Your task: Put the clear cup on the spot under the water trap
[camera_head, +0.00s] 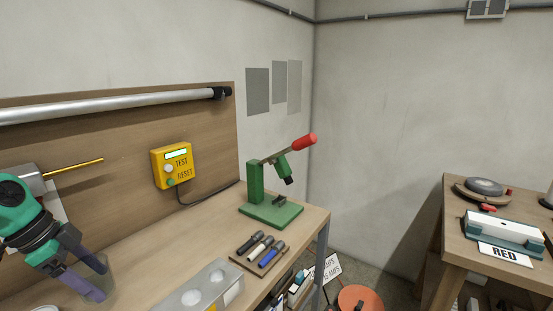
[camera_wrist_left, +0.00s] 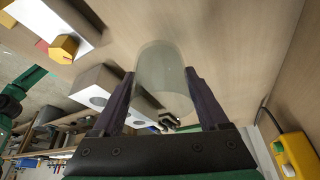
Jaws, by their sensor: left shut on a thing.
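The clear cup (camera_head: 111,278) is between the fingers of my left gripper (camera_head: 100,283), at the lower left in the head view. In the left wrist view the cup (camera_wrist_left: 163,68) stands out between the two dark fingers, which are shut on its sides. I cannot tell whether its base touches the bench. A grey metal body with a thin brass rod (camera_head: 75,168) shows behind my left arm; I cannot tell whether it belongs to the water trap. The spot under the trap is not clearly seen. My right gripper is not in view.
The wooden bench (camera_head: 150,262) has free room right of the cup. A grey block with round holes (camera_head: 222,285), a pen tray (camera_head: 240,259) and a green press (camera_head: 272,213) stand on it. A yellow test box (camera_head: 172,165) and a silver pipe (camera_head: 110,104) are on the backboard.

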